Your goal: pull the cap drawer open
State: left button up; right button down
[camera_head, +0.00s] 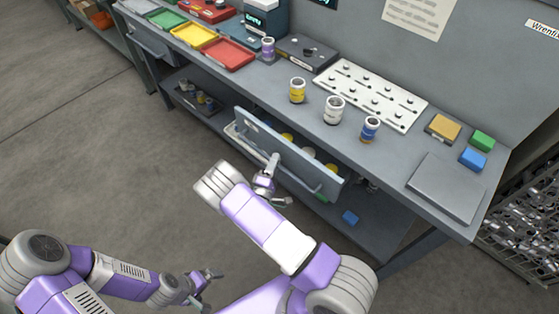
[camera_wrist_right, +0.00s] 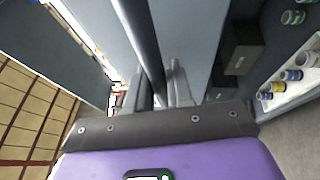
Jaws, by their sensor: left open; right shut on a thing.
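The cap drawer (camera_head: 262,133) under the bench stands partly open, its grey front panel out from the bench edge. Yellow and white caps (camera_head: 308,152) show behind that panel; the rest of the inside is hidden. A bar handle (camera_head: 308,182) runs along the front. My right gripper (camera_head: 268,178) is at the handle, shut on it. In the right wrist view the bar handle (camera_wrist_right: 139,38) runs down between the fingers (camera_wrist_right: 165,92). My left gripper (camera_head: 205,286) is open and empty, low over the floor, well away from the drawer.
On the bench (camera_head: 260,88) stand yellow, white and blue-banded jars (camera_head: 333,110), a white pegged board (camera_head: 370,95), coloured trays (camera_head: 229,54) and coloured blocks (camera_head: 443,127). A lower shelf (camera_head: 375,235) holds a blue block (camera_head: 350,217). The floor before the drawer is clear apart from my arms.

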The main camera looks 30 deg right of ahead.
jog(key=s+a+b, duration=0.1)
jog(key=s+a, duration=0.3)
jog(key=a, duration=1)
jog(key=shift+s, duration=0.2)
jog(key=shift+a, duration=0.1)
jog(key=c, duration=1.4)
grip_release()
